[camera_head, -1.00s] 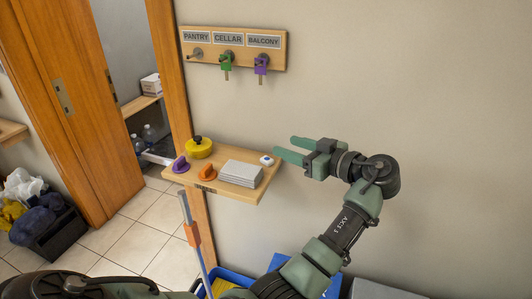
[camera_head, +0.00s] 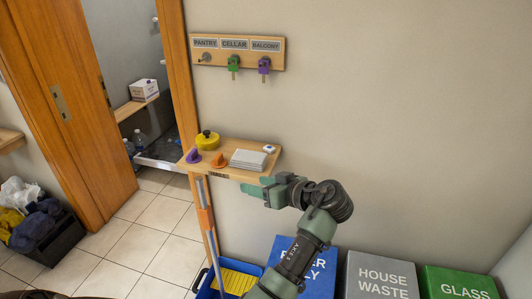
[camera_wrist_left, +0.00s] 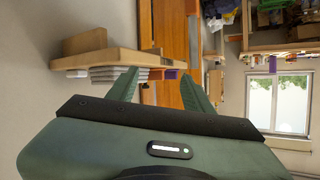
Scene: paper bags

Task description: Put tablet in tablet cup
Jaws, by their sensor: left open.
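A small white block with a blue spot (camera_head: 268,149), which looks like the tablet, lies at the right back corner of the wooden wall shelf (camera_head: 237,172). I cannot tell which thing is the tablet cup; a yellow round item with a dark knob (camera_head: 207,140) and purple (camera_head: 193,157) and orange (camera_head: 219,160) pieces stand on the shelf's left part. My left gripper (camera_head: 252,186) is open and empty, just below and right of the shelf's front edge. In the left wrist view its two fingers (camera_wrist_left: 160,88) are apart, with the shelf (camera_wrist_left: 100,60) at the left. My right gripper is out of view.
A white-grey stack (camera_head: 249,159) sits on the shelf beside the white block. A key rack (camera_head: 237,58) hangs above. A pole (camera_head: 208,222) stands below the shelf, near blue, grey (camera_head: 380,277) and green bins. The wall to the right is bare.

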